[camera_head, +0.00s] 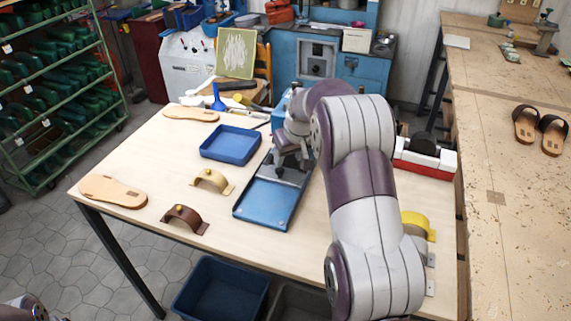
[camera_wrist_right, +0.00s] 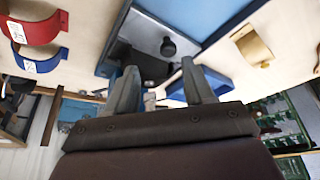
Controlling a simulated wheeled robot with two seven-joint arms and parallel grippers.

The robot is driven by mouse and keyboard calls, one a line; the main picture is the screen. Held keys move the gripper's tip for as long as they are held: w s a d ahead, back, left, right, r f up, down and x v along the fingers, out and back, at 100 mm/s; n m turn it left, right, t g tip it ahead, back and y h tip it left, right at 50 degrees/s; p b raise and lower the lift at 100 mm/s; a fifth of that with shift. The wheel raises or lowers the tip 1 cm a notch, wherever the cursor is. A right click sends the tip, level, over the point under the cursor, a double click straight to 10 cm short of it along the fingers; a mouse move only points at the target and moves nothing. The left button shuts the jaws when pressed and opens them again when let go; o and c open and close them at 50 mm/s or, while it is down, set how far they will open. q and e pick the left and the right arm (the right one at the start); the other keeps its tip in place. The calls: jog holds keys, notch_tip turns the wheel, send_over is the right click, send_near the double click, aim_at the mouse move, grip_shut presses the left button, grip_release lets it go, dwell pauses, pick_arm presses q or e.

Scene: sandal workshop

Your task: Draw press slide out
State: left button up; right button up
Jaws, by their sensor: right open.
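The blue press (camera_head: 282,112) stands at the middle of the table, mostly hidden behind my right arm. Its flat blue slide (camera_head: 268,203) with a raised rim lies in front of it, reaching toward the near side. In the right wrist view, a dark round knob (camera_wrist_right: 168,47) stands on a grey plate inside the blue rim (camera_wrist_right: 205,25). My right gripper (camera_head: 288,160) is over the slide's far part. Its two fingers (camera_wrist_right: 159,68) are apart and empty, with the knob just beyond their tips; I cannot tell whether they touch it. My left gripper is out of view.
A blue tray (camera_head: 230,145) sits left of the slide. A tan strap (camera_head: 212,181), a brown strap (camera_head: 185,218) and sandal soles (camera_head: 113,191) lie further left. A red-and-white holder (camera_head: 425,160) and a yellow strap (camera_head: 418,224) are at the right. Bins stand under the table.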

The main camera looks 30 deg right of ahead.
aim_at(280, 170)
jog(key=f, duration=0.1)
jog(key=w+a+f, duration=0.1)
jog(key=f, duration=0.1)
jog(key=w+f, duration=0.1)
jog(key=shift+w+a+f+p, duration=0.15)
jog(key=shift+w+a+p, duration=0.05)
jog(key=shift+a+p, duration=0.15)
jog(key=shift+d+f, duration=0.1)
jog(key=shift+f, duration=0.2)
jog(key=shift+d+f, duration=0.3)
jog(key=shift+d, duration=0.1)
jog(key=shift+w+a, duration=0.1)
jog(key=shift+a, duration=0.05)
jog(key=c, duration=0.3)
jog(key=shift+a+r, duration=0.1)
jog(key=c, duration=0.5)
grip_shut()
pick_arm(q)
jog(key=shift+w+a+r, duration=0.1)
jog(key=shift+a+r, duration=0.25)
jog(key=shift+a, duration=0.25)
